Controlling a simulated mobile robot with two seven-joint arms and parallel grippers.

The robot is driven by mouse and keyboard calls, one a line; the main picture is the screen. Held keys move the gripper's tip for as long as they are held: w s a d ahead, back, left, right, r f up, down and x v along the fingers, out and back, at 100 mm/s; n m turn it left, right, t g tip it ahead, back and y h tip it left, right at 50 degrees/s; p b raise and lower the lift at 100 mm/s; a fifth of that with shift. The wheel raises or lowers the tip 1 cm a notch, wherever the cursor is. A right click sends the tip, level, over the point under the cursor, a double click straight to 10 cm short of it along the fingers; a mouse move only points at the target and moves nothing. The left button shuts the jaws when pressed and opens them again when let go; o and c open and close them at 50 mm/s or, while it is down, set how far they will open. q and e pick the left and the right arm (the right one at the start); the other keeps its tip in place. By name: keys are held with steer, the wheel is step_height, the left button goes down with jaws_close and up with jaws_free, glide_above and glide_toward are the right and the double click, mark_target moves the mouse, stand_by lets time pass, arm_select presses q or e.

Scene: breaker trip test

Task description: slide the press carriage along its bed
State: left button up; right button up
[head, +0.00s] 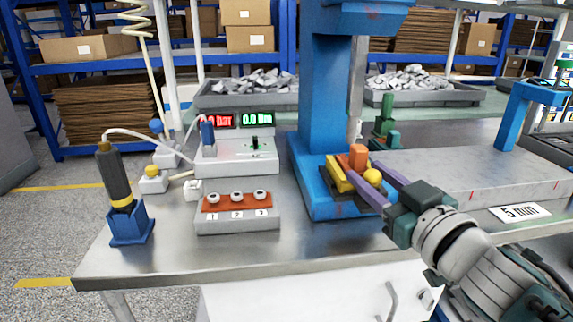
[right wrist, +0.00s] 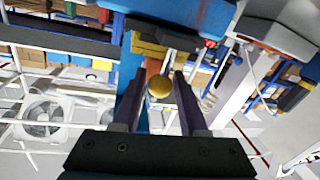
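The blue press (head: 326,95) stands at the middle of the bench, its column rising out of the top of the head view. At its foot is a carriage with a yellow bar (head: 338,174), an orange block (head: 357,153) and a round yellow knob (head: 373,176). My right gripper (head: 363,170) reaches in from the right, its two purple fingers on either side of the knob. In the right wrist view the knob (right wrist: 159,87) sits between the parted fingers, with small gaps seeming to show beside it. The carriage's bed is partly hidden by the gripper. My left gripper is out of view.
Left of the press stand a display box (head: 236,155), a three-button box (head: 237,212) and a dark tool in a blue holder (head: 130,226). A grey slab (head: 455,172) and a "5 mm" label (head: 520,212) lie to the right. Bins of metal parts (head: 247,94) stand behind.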

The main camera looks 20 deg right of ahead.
jaws_close()
stand_by(1.0)
